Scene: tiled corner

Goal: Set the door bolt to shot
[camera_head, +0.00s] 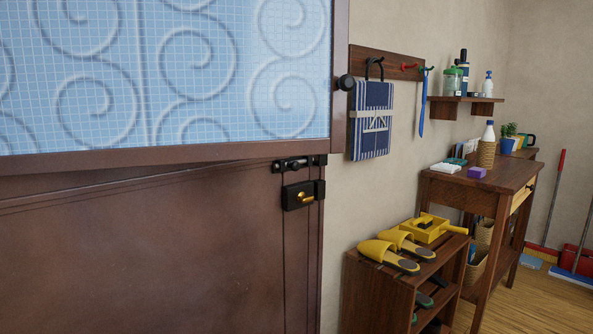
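A brown door (140,250) with a blue glazed upper panel (180,75) fills the left half of the view. A small dark metal bolt (295,163) is mounted across the door's right edge, just under the glazed panel. Its parts are small and dark, and I cannot tell whether the rod is drawn or shot. Right below it is a black box lock (303,195) with a brass turn piece. My gripper is not in view, and nothing covers the bolt.
A round black knob (346,82) sticks out right of the glazed panel. Yellow slippers (388,255) lie on a low shoe rack (377,300). A wooden table (480,180) stands behind it. Floor shows at lower right.

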